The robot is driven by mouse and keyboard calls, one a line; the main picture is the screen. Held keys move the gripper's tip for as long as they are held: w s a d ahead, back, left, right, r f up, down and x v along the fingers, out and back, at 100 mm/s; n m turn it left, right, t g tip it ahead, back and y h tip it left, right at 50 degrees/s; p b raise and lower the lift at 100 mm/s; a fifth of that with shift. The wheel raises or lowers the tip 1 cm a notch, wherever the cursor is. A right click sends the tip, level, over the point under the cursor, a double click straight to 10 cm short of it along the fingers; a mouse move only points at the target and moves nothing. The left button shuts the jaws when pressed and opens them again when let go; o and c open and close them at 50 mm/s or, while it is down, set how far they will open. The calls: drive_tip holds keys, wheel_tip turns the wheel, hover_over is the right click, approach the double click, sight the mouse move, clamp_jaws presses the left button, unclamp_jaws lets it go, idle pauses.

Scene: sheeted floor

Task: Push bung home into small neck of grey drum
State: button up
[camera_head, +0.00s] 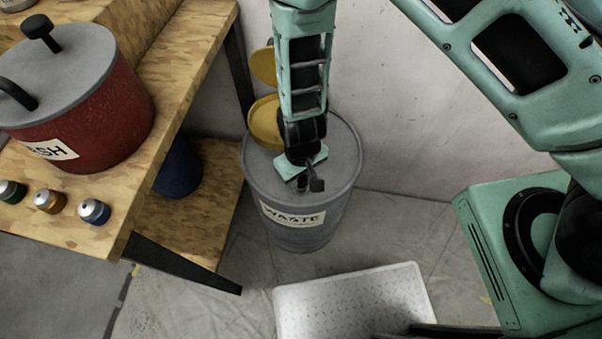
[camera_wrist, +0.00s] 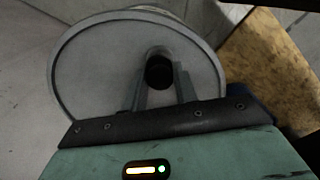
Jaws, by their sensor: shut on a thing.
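The grey drum (camera_head: 262,180) with a "WASTE" label stands on the floor beside the wooden bench. Its round grey top fills much of the wrist view (camera_wrist: 95,70). My gripper (camera_head: 306,183) points down just over the drum's top. In the wrist view, my gripper (camera_wrist: 160,82) is shut on a round black bung (camera_wrist: 159,72), with a finger on each side. A pale grey rim shows just beyond the bung, perhaps the small neck. The bung hides the opening, so I cannot tell how deep it sits or whether it touches the neck.
Two yellow round pieces (camera_head: 266,122) show at the drum's back left. A wooden bench (camera_head: 185,60) on the left bears a red lidded pot (camera_head: 95,115) and several small cans (camera_head: 94,211). A blue container (camera_head: 178,168) stands below. A white panel (camera_head: 350,300) lies in front.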

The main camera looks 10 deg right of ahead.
drive_tip(key=o, duration=1.1)
drive_tip(key=shift+c, duration=0.2)
drive_tip(key=shift+r, duration=0.1)
wheel_tip(320, 180, up, 17)
drive_tip(key=p, duration=0.1)
drive_tip(key=shift+r+p, duration=0.15)
drive_tip(key=shift+p, duration=0.2)
drive_tip(key=s+d+r+n, duration=0.1)
drive_tip(key=s+d+r, duration=0.3)
drive_tip(key=r, duration=0.5)
drive_tip(key=s+d+r+n, duration=0.1)
drive_tip(key=s+d+r, duration=0.3)
drive_tip(key=s+r, duration=0.3)
wheel_tip(320, 180, up, 2)
drive_tip(key=shift+n+y+p, duration=0.3)
drive_tip(key=shift+p, duration=0.1)
